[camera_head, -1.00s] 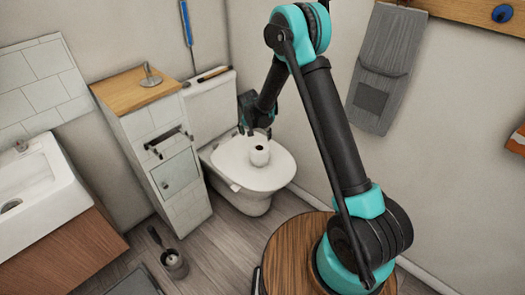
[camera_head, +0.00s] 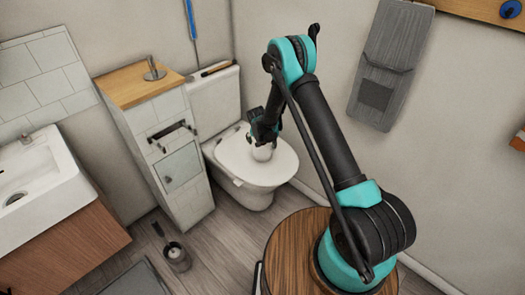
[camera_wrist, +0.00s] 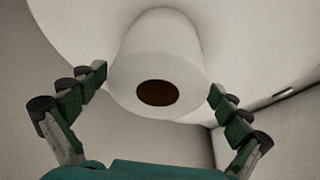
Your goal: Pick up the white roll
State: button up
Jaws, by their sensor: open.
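The white roll (camera_head: 263,153) stands on the closed lid of the toilet (camera_head: 232,160). In the wrist view the roll (camera_wrist: 160,62) shows its dark core hole facing me. My gripper (camera_wrist: 158,82) is open, with one finger on each side of the roll. The left fingertip is close to the roll's side, and a small gap shows at the right finger. In the head view my gripper (camera_head: 262,140) is right over the roll and hides its upper part.
A narrow cabinet (camera_head: 178,168) with a wooden top and a paper holder stands left of the toilet. A wall is close on the right. A toilet brush holder (camera_head: 177,257) stands on the floor, and a sink (camera_head: 38,185) is at the far left.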

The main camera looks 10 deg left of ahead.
jog(key=shift+x, duration=1.85)
jog(key=shift+c, duration=0.5)
jog(key=c, duration=1.1)
jog(key=shift+r, duration=0.1)
